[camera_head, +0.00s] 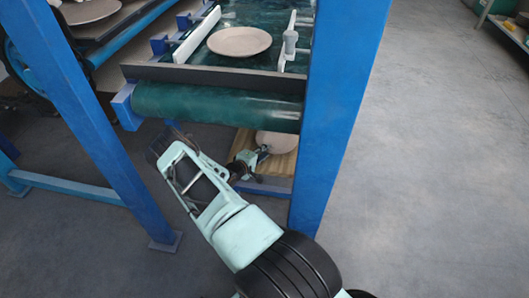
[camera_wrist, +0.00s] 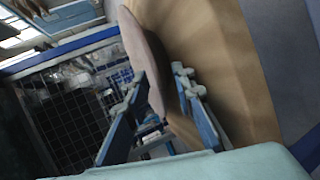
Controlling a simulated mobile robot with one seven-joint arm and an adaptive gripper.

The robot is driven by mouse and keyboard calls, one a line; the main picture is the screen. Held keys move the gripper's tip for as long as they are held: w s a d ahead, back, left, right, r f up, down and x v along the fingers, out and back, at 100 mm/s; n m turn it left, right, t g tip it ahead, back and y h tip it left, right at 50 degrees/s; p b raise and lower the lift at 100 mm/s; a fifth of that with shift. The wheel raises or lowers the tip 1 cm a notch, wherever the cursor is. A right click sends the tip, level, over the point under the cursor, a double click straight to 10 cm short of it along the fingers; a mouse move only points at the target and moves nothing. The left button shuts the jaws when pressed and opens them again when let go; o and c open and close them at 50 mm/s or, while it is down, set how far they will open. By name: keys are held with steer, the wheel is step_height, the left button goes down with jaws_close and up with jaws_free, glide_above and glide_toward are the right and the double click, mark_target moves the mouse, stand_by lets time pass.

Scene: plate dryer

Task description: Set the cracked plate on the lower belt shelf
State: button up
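A round pinkish-beige plate (camera_head: 278,143) shows under the green belt, over a wooden board (camera_head: 284,166). The post and belt roller hide part of it, and I cannot make out a crack. My gripper (camera_head: 262,150) is at its left edge. In the wrist view the plate (camera_wrist: 147,55) is seen nearly edge-on, its near rim between the two fingers of my gripper (camera_wrist: 158,80). The left finger overlaps the rim; a narrow gap seems to show by the right finger. Whether the fingers pinch it is unclear. Another plate (camera_head: 239,41) lies flat on the green belt (camera_head: 222,104) above.
A blue post (camera_head: 342,110) stands close to the right of my gripper. Another blue post (camera_head: 90,120) stands to the left. A plate (camera_head: 88,10) lies on the unit at upper left. The grey floor (camera_head: 450,180) on the right is clear.

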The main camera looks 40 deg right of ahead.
steer(key=shift+r, duration=0.1)
steer(key=shift+a+r+p, duration=0.2)
steer(key=shift+a+p, duration=0.05)
steer(key=shift+p, duration=0.05)
steer(key=p+v, duration=0.3)
steer(key=v, duration=0.8)
steer(key=shift+a, duration=0.2)
